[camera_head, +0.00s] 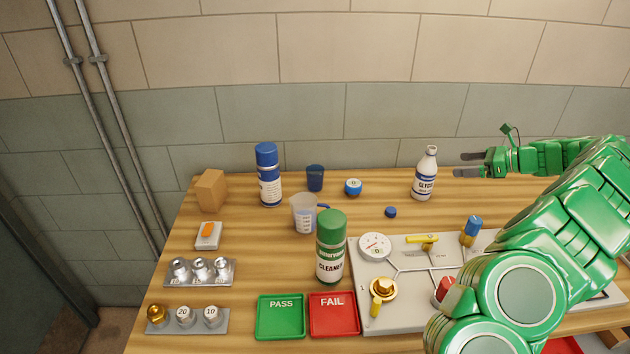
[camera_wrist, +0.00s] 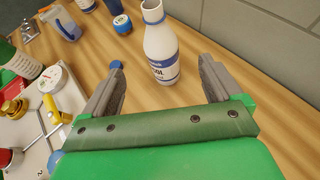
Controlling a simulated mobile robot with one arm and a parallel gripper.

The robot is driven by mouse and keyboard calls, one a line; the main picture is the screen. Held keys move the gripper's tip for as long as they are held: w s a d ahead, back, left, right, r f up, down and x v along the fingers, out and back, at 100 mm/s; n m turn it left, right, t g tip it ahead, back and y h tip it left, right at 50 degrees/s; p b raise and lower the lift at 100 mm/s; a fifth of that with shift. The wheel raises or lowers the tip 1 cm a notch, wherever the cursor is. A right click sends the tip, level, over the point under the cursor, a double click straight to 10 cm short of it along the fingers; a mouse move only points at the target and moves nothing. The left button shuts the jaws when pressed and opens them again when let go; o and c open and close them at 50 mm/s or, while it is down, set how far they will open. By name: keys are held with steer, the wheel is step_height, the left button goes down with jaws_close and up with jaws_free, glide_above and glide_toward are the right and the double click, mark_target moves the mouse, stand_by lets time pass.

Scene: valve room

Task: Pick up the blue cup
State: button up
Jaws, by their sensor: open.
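The blue cup (camera_head: 315,178) is a small dark blue tumbler standing upright near the back of the wooden table, between a blue-capped spray can and a small blue-and-white tub. In the wrist view a dark blue shape at the top edge (camera_wrist: 113,6) appears to be the cup, partly cut off. My gripper (camera_head: 460,165) is open and empty at the back right, its fingers pointing left, well to the right of the cup. The white glycol bottle (camera_head: 425,174) stands between my gripper and the cup; the wrist view shows it beyond the open fingers (camera_wrist: 162,75).
The spray can (camera_head: 268,176) is left of the cup, the measuring jug (camera_head: 304,213) in front, the tub (camera_head: 353,187) right. A blue cap (camera_head: 390,212), green cleaner can (camera_head: 331,247) and valve panel (camera_head: 405,310) lie further forward. The wall (camera_head: 300,120) is behind.

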step_height(320, 180, up, 7)
steer(key=w+a+r+t, duration=0.15)
steer(key=w+a, duration=0.35)
steer(key=a, duration=0.9)
steer(key=w+a+r+t, duration=0.15)
steer(key=w+a, duration=0.25)
steer(key=a, duration=0.9)
steer(key=s+a+f+m+g, duration=0.15)
steer(key=a+f, duration=0.25)
steer(key=a, duration=0.7)
glide_toward(309, 170)
steer(key=s, duration=0.1)
steer(key=shift+w+a+f+h, duration=0.2)
steer(key=shift+a+h, duration=0.1)
steer(key=shift+h, duration=0.1)
steer(key=shift+w+r+x, duration=0.1)
steer(key=shift+r+x, duration=0.05)
steer(key=shift+x, duration=1.65)
steer(key=shift+w+r+x, duration=0.1)
steer(key=shift+w+x, duration=0.05)
steer(key=shift+x, duration=1.65)
steer(key=shift+d, duration=0.15)
steer(key=shift+c, duration=0.2)
steer(key=c, duration=1)
